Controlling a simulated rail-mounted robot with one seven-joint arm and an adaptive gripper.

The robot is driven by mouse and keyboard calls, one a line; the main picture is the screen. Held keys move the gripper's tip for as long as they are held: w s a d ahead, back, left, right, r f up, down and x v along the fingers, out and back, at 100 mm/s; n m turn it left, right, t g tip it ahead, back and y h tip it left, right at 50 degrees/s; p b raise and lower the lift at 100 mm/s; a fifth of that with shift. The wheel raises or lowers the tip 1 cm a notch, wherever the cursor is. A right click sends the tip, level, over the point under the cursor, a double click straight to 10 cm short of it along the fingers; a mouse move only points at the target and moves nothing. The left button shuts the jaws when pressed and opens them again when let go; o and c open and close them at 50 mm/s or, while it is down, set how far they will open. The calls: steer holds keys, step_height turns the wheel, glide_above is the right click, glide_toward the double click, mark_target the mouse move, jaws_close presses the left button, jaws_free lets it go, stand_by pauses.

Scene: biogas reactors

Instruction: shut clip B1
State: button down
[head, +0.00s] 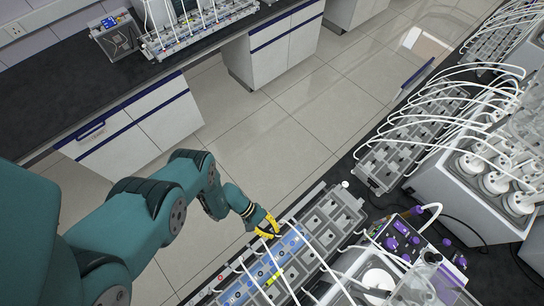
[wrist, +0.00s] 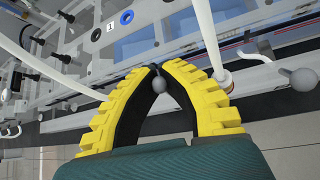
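My gripper (wrist: 157,68) has yellow ribbed fingers with black pads. In the wrist view its tips come close together around a thin lever with a grey ball end (wrist: 158,85), and the ball shows between the pads just inside the tips. The lever belongs to a clip on the edge of the grey rack; its far part is hidden by the fingertips, and I cannot read a B1 label. In the head view my gripper (head: 267,229) is at the near edge of the grey rack (head: 338,217) with blue panels.
Another clip lever with a grey ball (wrist: 304,77) sticks out to the right. One white tube (wrist: 210,40) stands by the right finger, another (wrist: 45,65) runs by the left. A purple-knobbed device (head: 403,236) stands beyond the rack. The floor aisle (head: 270,130) is clear.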

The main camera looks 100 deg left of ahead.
steer(key=shift+w+r+g+y, duration=0.1)
steer(key=shift+w+g+y, duration=0.05)
steer(key=shift+g+y, duration=0.2)
steer(key=shift+d, duration=0.1)
steer(key=c, duration=1)
jaws_free()
steer(key=shift+c, duration=0.2)
steer(key=v, duration=1.2)
